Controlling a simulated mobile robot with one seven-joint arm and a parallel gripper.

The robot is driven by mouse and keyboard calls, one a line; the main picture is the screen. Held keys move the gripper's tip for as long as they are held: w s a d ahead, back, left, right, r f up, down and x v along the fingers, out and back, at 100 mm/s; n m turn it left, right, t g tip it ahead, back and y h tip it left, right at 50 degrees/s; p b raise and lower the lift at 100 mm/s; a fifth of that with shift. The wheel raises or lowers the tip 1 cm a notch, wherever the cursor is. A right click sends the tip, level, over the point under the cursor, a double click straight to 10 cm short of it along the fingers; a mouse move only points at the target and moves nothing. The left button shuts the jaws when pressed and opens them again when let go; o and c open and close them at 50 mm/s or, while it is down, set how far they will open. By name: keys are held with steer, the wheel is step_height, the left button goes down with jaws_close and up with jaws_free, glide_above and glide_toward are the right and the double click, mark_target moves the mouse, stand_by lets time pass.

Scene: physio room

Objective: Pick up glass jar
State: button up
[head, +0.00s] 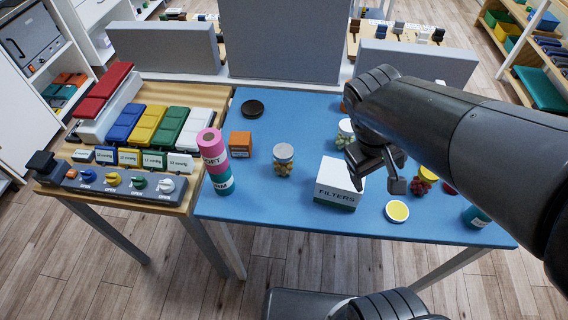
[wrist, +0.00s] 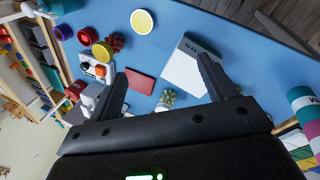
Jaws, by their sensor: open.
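Two glass jars stand upright on the blue table (head: 262,215) in the head view. One jar (head: 283,162) has a grey-white lid and yellow-green contents and stands left of the white filters box (head: 338,180). The other jar (head: 342,141) has a white lid and green contents and stands behind that box, partly hidden by my gripper (head: 378,174). A jar with green contents (wrist: 168,97) shows in the wrist view, partly hidden by the gripper body. My gripper (wrist: 163,67) is open and empty above the table, with its fingers apart from the jars.
A red flat box (wrist: 141,81) lies between the fingers in the wrist view. A round yellow-topped item (head: 397,211), dark red berries (head: 420,186) and a pink-and-teal roll stack (head: 215,160) are nearby. Grey panels (head: 165,45) stand behind. The table's front-left is clear.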

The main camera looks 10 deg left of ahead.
mark_target(288, 147)
steer(key=w+a+f+n+t+h, duration=0.1)
steer(key=w+a+f+n+h, duration=0.1)
steer(key=a+n, duration=0.1)
steer(key=w+a+f+n+t+h, duration=0.1)
steer(key=w+a+f+n+h, duration=0.1)
steer(key=a+f+n+h, duration=0.1)
steer(key=w+a+f+n+t+h, duration=0.1)
steer(key=w+a+f+n+h, duration=0.2)
steer(key=n, duration=0.2)
steer(key=shift+f, duration=0.1)
steer(key=a+f+n+t, duration=0.3)
steer(key=a+n, duration=0.1)
steer(key=a, duration=0.1)
steer(key=a+f+n+t+y, duration=0.1)
steer(key=a+f+n+t, duration=0.1)
steer(key=a+n+t, duration=0.2)
steer(key=a+f+n+t+y, duration=0.1)
steer(key=a+f+n+t, duration=0.2)
steer(key=a, duration=0.4)
steer(key=shift+w+a+f+n+t, duration=0.15)
steer(key=shift+n+t, duration=0.1)
steer(key=shift+n, duration=0.2)
steer(key=shift+w+f+n+t, duration=0.15)
steer(key=shift+n+t, duration=0.1)
steer(key=shift+n, duration=0.2)
steer(key=shift+w, duration=0.15)
steer(key=x, duration=0.5)
steer(key=shift+x, duration=2.65)
steer(key=shift+r, duration=0.2)
steer(key=shift+c, duration=0.6)
